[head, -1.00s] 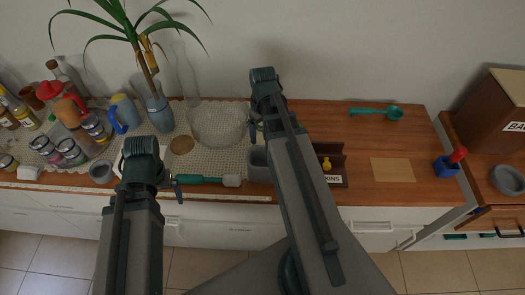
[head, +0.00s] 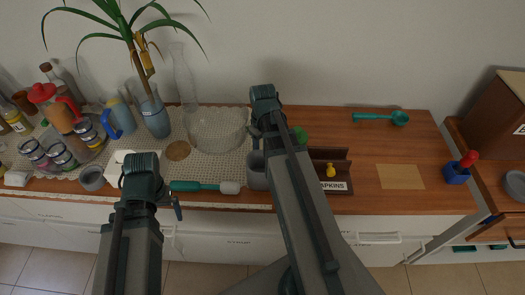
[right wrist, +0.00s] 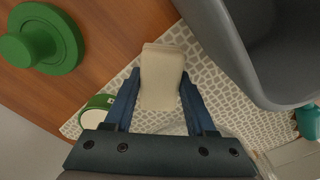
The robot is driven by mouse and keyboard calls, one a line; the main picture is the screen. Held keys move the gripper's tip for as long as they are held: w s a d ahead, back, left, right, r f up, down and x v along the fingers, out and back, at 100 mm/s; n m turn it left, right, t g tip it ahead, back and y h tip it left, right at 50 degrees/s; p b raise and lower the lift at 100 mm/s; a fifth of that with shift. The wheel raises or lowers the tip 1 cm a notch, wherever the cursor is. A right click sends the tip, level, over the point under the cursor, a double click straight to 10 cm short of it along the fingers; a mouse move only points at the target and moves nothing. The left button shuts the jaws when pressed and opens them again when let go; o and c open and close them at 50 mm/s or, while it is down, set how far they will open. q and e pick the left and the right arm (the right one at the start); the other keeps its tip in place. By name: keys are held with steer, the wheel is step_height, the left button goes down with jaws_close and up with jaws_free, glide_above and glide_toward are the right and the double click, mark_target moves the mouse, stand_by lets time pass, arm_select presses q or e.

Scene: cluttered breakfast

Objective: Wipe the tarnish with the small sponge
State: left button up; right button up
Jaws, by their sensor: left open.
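A cream block that looks like the small sponge (right wrist: 162,80) sits between the blue fingers of my right gripper (right wrist: 162,92) in the right wrist view. The fingers press against its sides, above the patterned mat. In the head view my right arm hides this gripper and the sponge. My left gripper (head: 141,165) is open and empty, above the counter's front edge near a white object. A round brown patch (head: 178,150) lies on the mat; I cannot tell whether it is the tarnish.
A grey container (right wrist: 265,50) stands close beside the right gripper; a green knobbed object (right wrist: 40,38) is at the other side. A teal-handled tool (head: 200,187), glass bowl (head: 215,128), plant vase (head: 155,115) and jars crowd the left.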

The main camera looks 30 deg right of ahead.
jaws_close()
steer(key=shift+r+p, duration=2.5)
